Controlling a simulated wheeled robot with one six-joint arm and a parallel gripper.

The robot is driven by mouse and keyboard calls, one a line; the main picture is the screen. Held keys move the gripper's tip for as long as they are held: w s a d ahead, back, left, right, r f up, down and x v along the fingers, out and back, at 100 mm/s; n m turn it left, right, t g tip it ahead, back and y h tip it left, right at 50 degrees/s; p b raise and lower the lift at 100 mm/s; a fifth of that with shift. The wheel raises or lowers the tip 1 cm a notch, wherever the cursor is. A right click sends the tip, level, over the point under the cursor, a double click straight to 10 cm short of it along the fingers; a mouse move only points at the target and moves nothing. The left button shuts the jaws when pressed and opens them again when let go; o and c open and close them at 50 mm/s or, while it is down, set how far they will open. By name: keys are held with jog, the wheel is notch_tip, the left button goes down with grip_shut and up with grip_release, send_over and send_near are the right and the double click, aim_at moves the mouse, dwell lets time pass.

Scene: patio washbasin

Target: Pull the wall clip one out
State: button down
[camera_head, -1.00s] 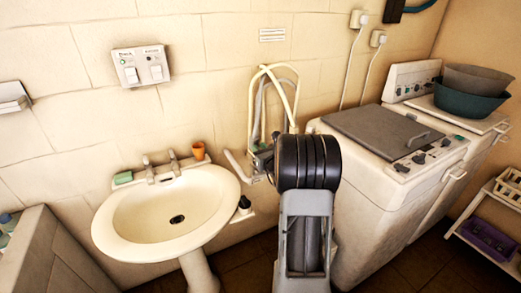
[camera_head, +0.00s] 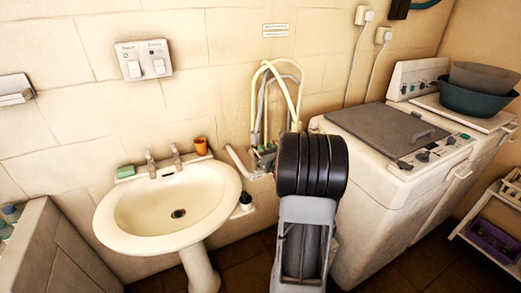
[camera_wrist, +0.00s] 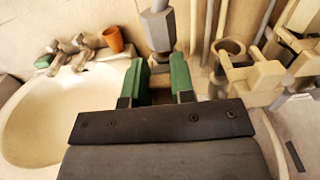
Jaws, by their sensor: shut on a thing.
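In the wrist view my gripper (camera_wrist: 161,78) has two green fingers closed in on a grey part with a hexagonal collar (camera_wrist: 158,28). The part's lower end lies between the fingers. I cannot tell whether it is wall clip one. Right of the fingers are pale beige clip-like fittings (camera_wrist: 262,77), one with a round open ring, in front of the tiled wall. In the head view my black wrist joint hides the gripper. Small greenish fittings (camera_head: 264,152) show just left of it, below the looped hoses (camera_head: 268,95).
The washbasin (camera_head: 120,228) is to the left, with an orange cup (camera_head: 201,146) and a green soap bar (camera_head: 125,171) on its back edge. A white washing machine (camera_head: 365,190) stands close on the right. A switch plate (camera_head: 144,60) is on the wall.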

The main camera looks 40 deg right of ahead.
jog(key=shift+f, duration=0.1)
jog(key=c, duration=1.2)
grip_release()
jog(key=shift+s, duration=0.25)
jog(key=shift+o, duration=1.2)
jog(key=shift+w, duration=0.1)
jog(key=b+v, duration=0.2)
jog(key=v, duration=1.2)
jog(key=shift+w, duration=0.1)
